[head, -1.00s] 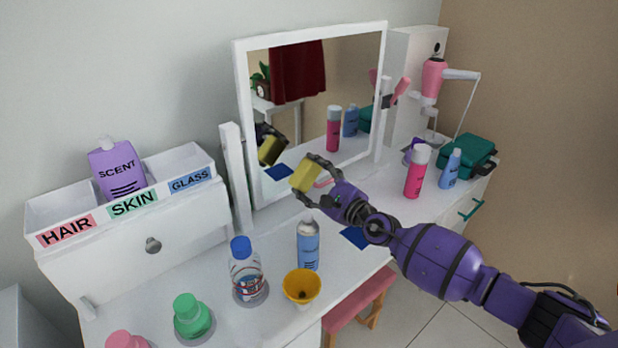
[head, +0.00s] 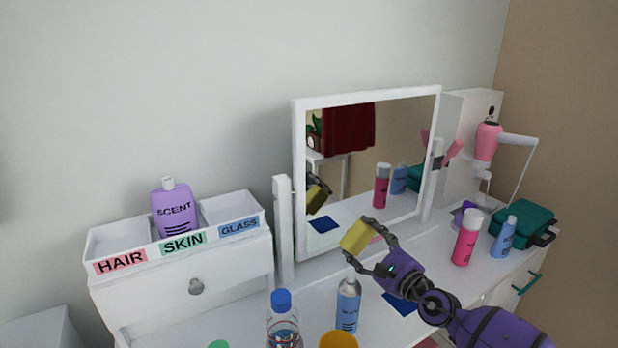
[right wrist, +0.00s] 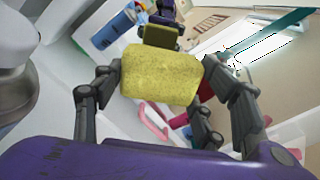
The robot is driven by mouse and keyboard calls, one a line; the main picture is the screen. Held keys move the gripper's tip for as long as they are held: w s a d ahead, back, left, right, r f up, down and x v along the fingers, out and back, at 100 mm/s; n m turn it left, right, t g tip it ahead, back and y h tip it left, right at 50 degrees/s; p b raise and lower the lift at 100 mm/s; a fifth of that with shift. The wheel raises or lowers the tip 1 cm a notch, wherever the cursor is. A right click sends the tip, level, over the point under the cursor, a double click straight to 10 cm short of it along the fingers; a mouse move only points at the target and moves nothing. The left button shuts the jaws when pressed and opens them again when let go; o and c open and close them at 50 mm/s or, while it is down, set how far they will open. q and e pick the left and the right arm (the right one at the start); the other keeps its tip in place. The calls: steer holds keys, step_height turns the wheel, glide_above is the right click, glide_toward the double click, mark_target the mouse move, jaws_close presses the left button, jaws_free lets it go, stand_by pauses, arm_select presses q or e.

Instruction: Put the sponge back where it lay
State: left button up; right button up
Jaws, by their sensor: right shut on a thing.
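The yellow sponge (head: 358,236) is held up above the white dressing table, in front of the mirror. My right gripper (head: 372,246) is shut on it. In the right wrist view the sponge (right wrist: 160,75) sits between the dark fingers. A dark blue flat patch (head: 401,303) lies on the table below and to the right of the sponge, partly behind my right arm. Whether that patch is the sponge's former place cannot be told. My left gripper is not in view.
A blue spray can (head: 347,305), a clear bottle with a blue cap (head: 283,322) and a yellow cup (head: 339,341) stand in front. A pink can (head: 467,238) and a blue bottle (head: 503,237) stand at right. The mirror (head: 297,190) rises behind. A labelled organizer (head: 140,272) is at left.

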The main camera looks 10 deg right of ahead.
mark_target(364, 228)
step_height(364, 228, up, 11)
steer(key=p, duration=0.6)
steer(key=shift+w+f, duration=0.1)
steer(key=shift+f, duration=0.05)
step_height(364, 228, down, 3)
steer(key=shift+r+b, duration=0.1)
steer(key=shift+b, duration=0.5)
steer(key=shift+r, duration=0.25)
steer(key=s+a+r+m+h, duration=0.1)
steer(key=s+a+r+h, duration=0.1)
steer(key=s+a+r, duration=0.5)
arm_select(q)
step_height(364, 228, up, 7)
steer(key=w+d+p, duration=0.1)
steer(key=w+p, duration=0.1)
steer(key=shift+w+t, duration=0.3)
arm_select(e)
steer(key=s+f+m+h, duration=0.1)
steer(key=s+f+h, duration=0.1)
steer(key=s, duration=1)
steer(key=s+a+f+m+t+h, duration=0.1)
steer(key=s+f+m+h, duration=0.1)
steer(key=s, duration=1)
steer(key=shift+s+f, duration=0.2)
steer(key=shift+f, duration=0.7)
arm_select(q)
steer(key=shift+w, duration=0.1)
